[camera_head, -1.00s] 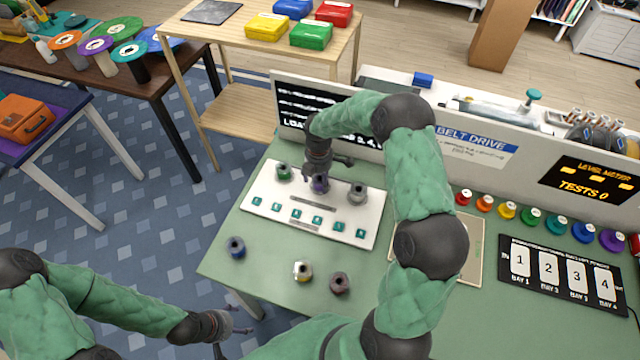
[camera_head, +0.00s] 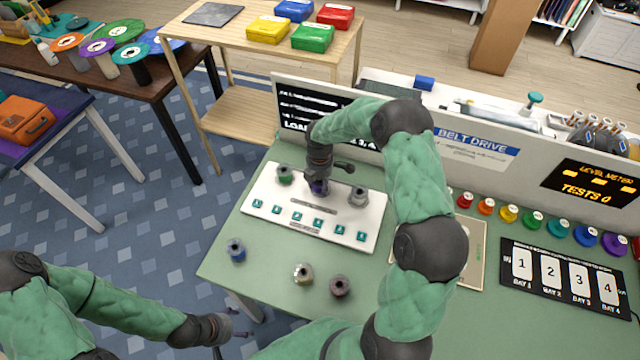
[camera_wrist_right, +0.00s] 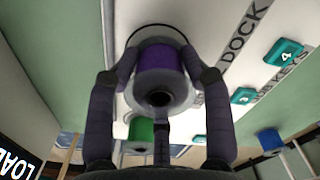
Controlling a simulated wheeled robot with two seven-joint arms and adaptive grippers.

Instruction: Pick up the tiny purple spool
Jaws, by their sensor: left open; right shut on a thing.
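The tiny purple spool (camera_wrist_right: 160,75) sits between the two fingers of my right gripper (camera_wrist_right: 160,78) in the right wrist view, above the white dock board. In the head view the spool (camera_head: 318,187) is mostly covered by my right gripper (camera_head: 318,184), which is shut on it. I cannot tell whether the spool still touches the board. My left gripper (camera_head: 236,332) is open and empty, off the table's front left edge at the bottom of the head view.
The white board (camera_head: 262,198) also holds a green spool (camera_head: 285,174) and a grey spool (camera_head: 358,196). A blue spool (camera_head: 236,250), a yellowish spool (camera_head: 303,274) and a dark spool (camera_head: 340,286) stand in front of it. A panel (camera_head: 470,145) rises behind.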

